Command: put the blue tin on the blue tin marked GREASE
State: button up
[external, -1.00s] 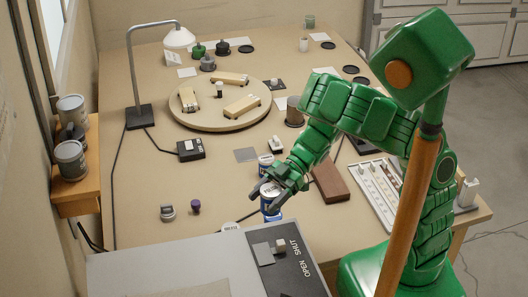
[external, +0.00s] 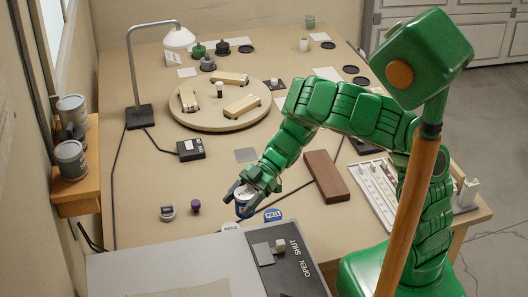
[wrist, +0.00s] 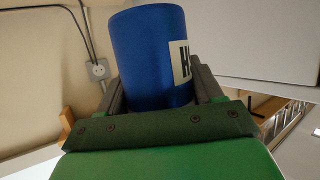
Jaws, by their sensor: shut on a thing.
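My gripper (external: 240,200) is shut on a blue tin with a pale top (external: 243,193) and holds it above the bench. In the wrist view the held blue tin (wrist: 143,58) fills the space between the fingers, and part of a pale label with a dark letter like H shows. A blue lettered marker (external: 273,215) lies flat, to the right of my gripper. A pale lettered marker (external: 230,227) is below my gripper, partly cut off by the grey cabinet.
The grey cabinet (external: 150,270) with an OPEN/SHUT panel stands at the front. A brown block (external: 326,176) lies to the right. A small grey item (external: 167,212) and a purple one (external: 195,206) stand to the left. A round board (external: 190,118) and lamp (external: 140,116) are farther back.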

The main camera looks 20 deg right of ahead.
jog(key=shift+w+a+f, duration=0.55)
jog(key=shift+a+f, duration=0.1)
jog(key=shift+f, duration=0.35)
jog(key=shift+w+a+f, duration=0.55)
jog(key=shift+a+f, duration=0.1)
jog(key=shift+f, duration=0.35)
jog(key=shift+w+a+f, duration=0.55)
jog(key=shift+a+f, duration=0.1)
jog(key=shift+f, duration=1.9)
jog(key=shift+f, duration=0.1)
jog(key=o, duration=1.2)
jog(key=shift+o, duration=0.2)
jog(key=v, duration=1.2)
